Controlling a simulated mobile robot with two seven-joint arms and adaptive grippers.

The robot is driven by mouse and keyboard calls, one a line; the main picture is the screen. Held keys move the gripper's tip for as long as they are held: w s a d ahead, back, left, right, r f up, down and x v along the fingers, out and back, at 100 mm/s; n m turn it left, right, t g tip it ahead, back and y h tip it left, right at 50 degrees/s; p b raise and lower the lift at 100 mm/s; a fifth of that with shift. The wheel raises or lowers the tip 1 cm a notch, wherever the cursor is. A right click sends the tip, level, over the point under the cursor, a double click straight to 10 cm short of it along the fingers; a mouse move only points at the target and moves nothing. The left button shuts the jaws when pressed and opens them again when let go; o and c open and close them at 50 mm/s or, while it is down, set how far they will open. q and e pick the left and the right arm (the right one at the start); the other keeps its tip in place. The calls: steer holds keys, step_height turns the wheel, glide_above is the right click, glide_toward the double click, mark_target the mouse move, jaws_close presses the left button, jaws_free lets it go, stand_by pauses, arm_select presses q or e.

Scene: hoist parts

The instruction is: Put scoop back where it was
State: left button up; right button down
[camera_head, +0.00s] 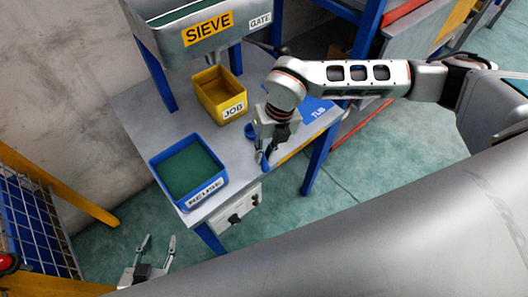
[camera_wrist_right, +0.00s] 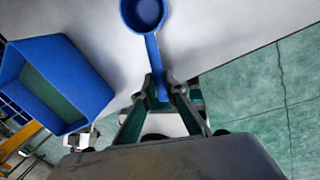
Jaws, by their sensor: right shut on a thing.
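The blue scoop (camera_wrist_right: 151,45) shows in the right wrist view with its round bowl at the top and its handle running down between my right fingertips. My right gripper (camera_wrist_right: 161,93) is shut on the handle's end. In the head view the right gripper (camera_head: 265,158) points down at the table's front edge, right of the blue tray; the scoop is mostly hidden there, with a bit of blue beside the gripper. A blue marked patch (camera_head: 313,110) with white lettering lies on the table right of the gripper. My left gripper (camera_head: 157,243) is open and empty, low in front of the table.
A blue tray (camera_head: 205,198) labelled REUSE sits at the table's front left. A yellow bin (camera_head: 233,105) labelled JOB stands behind it, under the grey SIEVE hopper (camera_head: 190,45). The grey tabletop (camera_head: 150,115) is bare between them. A white control box (camera_head: 238,212) hangs below the front edge.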

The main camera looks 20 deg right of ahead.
steer(key=shift+f, duration=0.1)
steer(key=c, duration=2.1)
jaws_free()
steer(key=p+v, duration=0.1)
steer(key=v, duration=1.1)
